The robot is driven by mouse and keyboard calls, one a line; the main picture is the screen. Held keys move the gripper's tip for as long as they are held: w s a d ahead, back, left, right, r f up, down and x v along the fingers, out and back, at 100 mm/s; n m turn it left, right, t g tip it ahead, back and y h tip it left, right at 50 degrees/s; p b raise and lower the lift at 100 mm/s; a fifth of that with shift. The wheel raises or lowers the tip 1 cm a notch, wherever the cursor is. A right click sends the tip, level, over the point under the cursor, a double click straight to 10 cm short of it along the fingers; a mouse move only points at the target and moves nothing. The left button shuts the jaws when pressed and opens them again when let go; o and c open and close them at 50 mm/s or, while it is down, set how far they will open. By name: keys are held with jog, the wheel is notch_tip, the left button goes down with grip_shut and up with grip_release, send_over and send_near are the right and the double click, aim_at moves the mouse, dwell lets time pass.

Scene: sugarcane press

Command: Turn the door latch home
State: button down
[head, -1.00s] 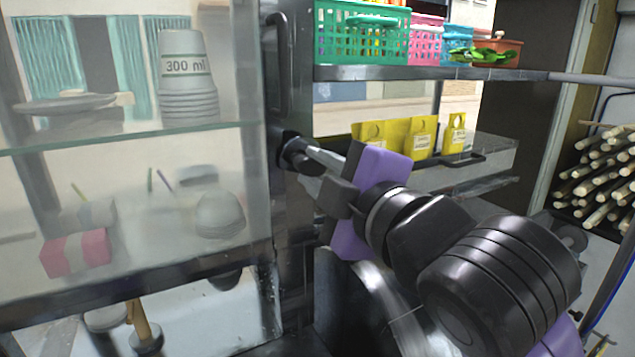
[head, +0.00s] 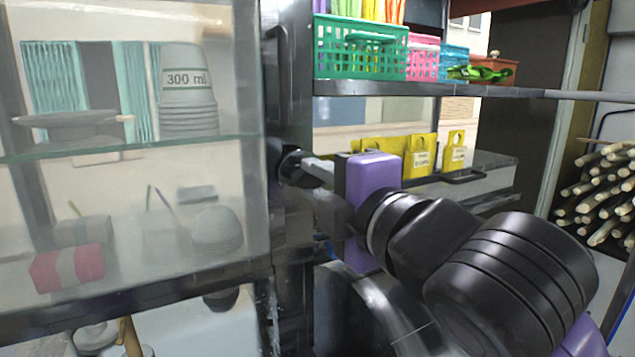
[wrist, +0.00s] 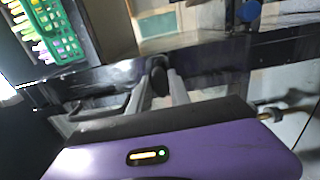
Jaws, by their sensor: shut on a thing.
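The door latch (head: 292,166) is a small black knob on the dark frame post at the right edge of the glass cabinet door (head: 135,160). My gripper (head: 312,171), with a purple body and grey fingers, reaches it from the right and is shut on it. In the wrist view the latch (wrist: 159,75) shows as a dark rounded end between the two grey fingertips (wrist: 165,84). The fingers cover part of the latch, and its exact angle is hard to tell.
A vertical black door handle (head: 276,75) stands just above the latch. A shelf (head: 430,90) with a green basket (head: 360,50) is above my arm. Yellow packets (head: 420,155) stand behind my gripper. Cut cane (head: 605,190) is stacked at the right.

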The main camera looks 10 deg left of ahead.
jog(key=c, duration=1.2)
grip_release()
jog(key=b+v, duration=0.1)
jog(key=v, duration=0.6)
jog(key=shift+s+d, duration=0.2)
jog(key=shift+s, duration=0.15)
